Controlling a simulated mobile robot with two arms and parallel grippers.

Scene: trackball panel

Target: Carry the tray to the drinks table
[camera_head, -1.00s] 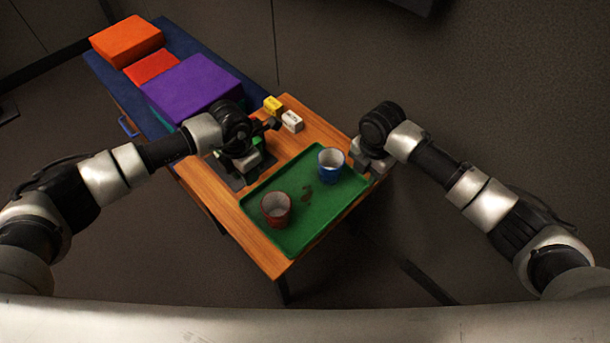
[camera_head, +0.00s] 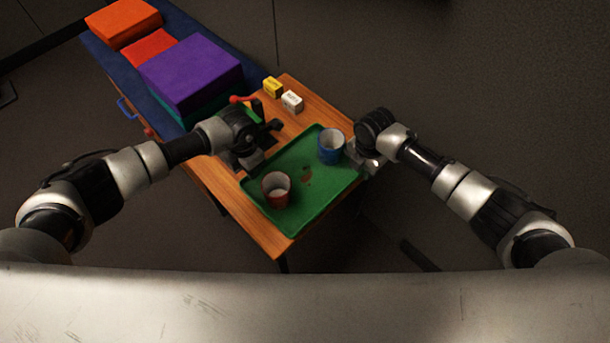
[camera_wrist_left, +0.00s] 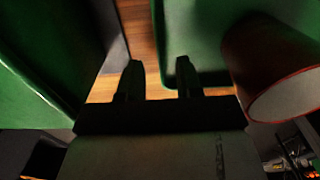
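The green tray (camera_head: 318,192) lies on the wooden table (camera_head: 262,232). A blue cup (camera_head: 331,147) and a red-brown cup (camera_head: 276,189) stand upright in it, with a dark brown mark between them. My left gripper (camera_head: 259,157) is at the tray's left edge. In the left wrist view its two fingers (camera_wrist_left: 158,82) are apart, one on each side of the tray's wall, with the red-brown cup (camera_wrist_left: 270,65) close on the right. Contact with the wall cannot be told. My right gripper (camera_head: 366,163) is at the tray's right edge; its fingertips are too small to read.
A yellow box (camera_head: 272,87) and a white box (camera_head: 292,101) stand at the table's back. A blue-topped surface adjoins at the left, holding a purple block (camera_head: 190,75) and orange-red blocks (camera_head: 124,22). A wall is close behind; floor is clear at front left.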

